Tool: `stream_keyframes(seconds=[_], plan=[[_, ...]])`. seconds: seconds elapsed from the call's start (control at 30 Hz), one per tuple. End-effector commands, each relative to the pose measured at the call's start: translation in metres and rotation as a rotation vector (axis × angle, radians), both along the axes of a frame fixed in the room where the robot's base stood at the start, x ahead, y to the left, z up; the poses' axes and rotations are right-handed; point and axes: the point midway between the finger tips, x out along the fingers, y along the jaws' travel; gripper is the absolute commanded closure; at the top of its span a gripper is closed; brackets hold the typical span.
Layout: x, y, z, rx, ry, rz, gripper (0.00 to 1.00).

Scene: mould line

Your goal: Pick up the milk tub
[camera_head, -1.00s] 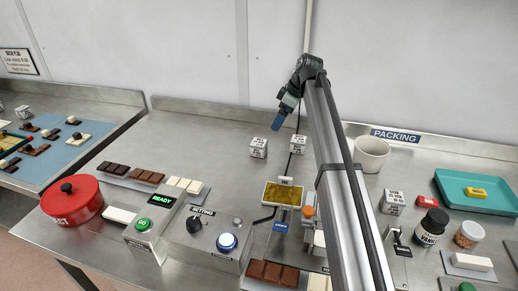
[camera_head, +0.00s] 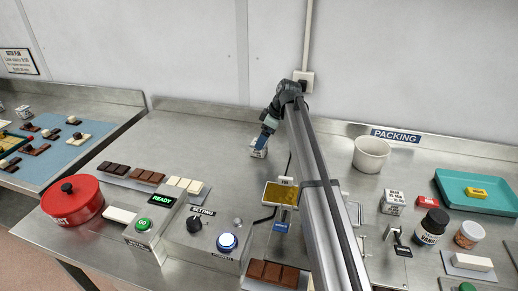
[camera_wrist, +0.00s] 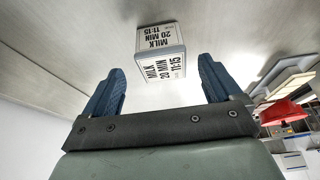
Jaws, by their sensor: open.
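The milk tub (camera_head: 259,153) is a small pale box with black print, standing on the steel bench behind the control boxes. In the wrist view the tub (camera_wrist: 160,66) shows its lid and one side, both printed MILK, 20 MIN, 11:15. My gripper (camera_head: 262,141) is over the tub in the head view and hides part of it. In the wrist view the two blue fingers of my gripper (camera_wrist: 160,72) are spread wide, with the tub between and ahead of them. A gap shows on each side, and nothing is held.
A red pot (camera_head: 72,200), chocolate bars (camera_head: 146,177) and the control box with the READY display (camera_head: 163,200) stand in front. The bench left of the milk tub is clear.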

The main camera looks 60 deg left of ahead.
Motion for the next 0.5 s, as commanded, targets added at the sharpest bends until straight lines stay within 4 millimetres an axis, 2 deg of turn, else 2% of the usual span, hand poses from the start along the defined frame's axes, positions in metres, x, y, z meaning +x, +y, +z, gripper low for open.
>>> stream_keyframes(seconds=[0.33, 0.5], plan=[[-0.014, 0.011, -0.037, -0.002, 0.001, 0.001, 0.08], [-0.016, 0.013, -0.044, 0.000, 0.000, 0.000, 0.08]])
